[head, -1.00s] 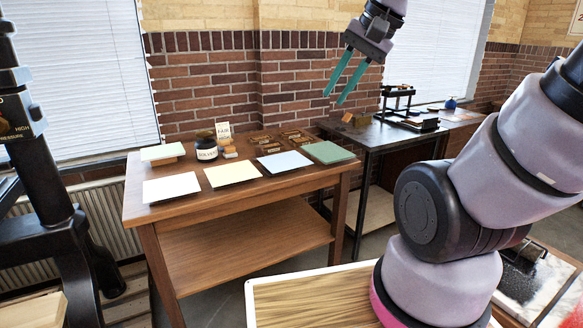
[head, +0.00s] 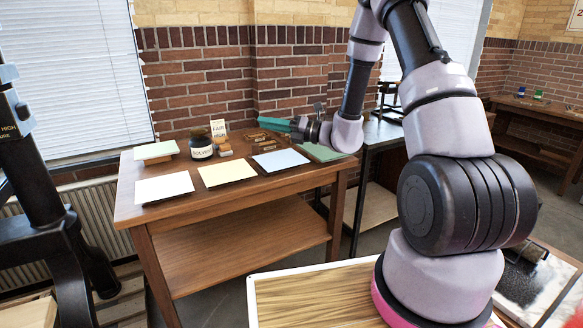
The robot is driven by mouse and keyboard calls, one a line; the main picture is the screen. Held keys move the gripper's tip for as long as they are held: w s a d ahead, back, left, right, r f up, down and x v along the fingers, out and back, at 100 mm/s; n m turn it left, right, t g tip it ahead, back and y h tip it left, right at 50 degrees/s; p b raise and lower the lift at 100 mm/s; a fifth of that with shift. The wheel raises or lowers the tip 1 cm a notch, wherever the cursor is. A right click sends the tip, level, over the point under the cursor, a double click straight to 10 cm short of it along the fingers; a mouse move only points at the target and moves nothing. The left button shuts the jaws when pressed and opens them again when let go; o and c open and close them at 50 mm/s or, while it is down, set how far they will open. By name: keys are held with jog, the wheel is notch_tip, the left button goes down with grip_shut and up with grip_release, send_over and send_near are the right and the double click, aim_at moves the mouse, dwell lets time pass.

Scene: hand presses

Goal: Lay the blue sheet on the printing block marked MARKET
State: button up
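The pale blue sheet (head: 280,161) lies flat near the front edge of the wooden table, between a cream sheet and a green sheet. My gripper (head: 272,124) is above the back part of the table, behind the blue sheet and apart from it. Its two teal fingers point left, seen nearly edge-on, with a narrow gap showing; it looks open and holds nothing. Several small wooden blocks (head: 264,145) sit on the table behind the sheets, partly hidden by my gripper. No MARKET marking can be read in this view.
A white sheet (head: 164,188), a cream sheet (head: 227,173) and a green sheet (head: 318,153) lie on the table (head: 185,204). A solvent jar (head: 201,145) and an upright card (head: 219,130) stand behind. A black press (head: 45,190) stands at the left. My arm hides part of the dark bench.

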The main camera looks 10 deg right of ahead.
jog(key=w+d+f+m+t+h, duration=0.3)
jog(key=d+f+m, duration=0.1)
jog(key=f+m, duration=0.25)
jog(key=w+d+f+m+t+h, duration=0.3)
jog(key=f+m+t, duration=0.15)
jog(key=f, duration=0.25)
jog(key=m+h, duration=0.5)
jog(key=m, duration=0.1)
send_near(291, 160)
jog(key=shift+t, duration=0.45)
jog(key=w+a, duration=0.2)
jog(key=a, duration=0.1)
jog(key=w+a+f, duration=0.1)
jog(key=shift+w+a, duration=0.15)
jog(key=shift+a, duration=0.25)
grip_shut()
notch_tip(291, 160, up, 3)
jog(key=shift+r, duration=0.1)
jog(key=s+d+r, duration=0.2)
jog(key=s+r, duration=0.1)
jog(key=s, duration=0.3)
jog(key=shift+s+d, duration=0.15)
jog(key=shift+s, duration=0.15)
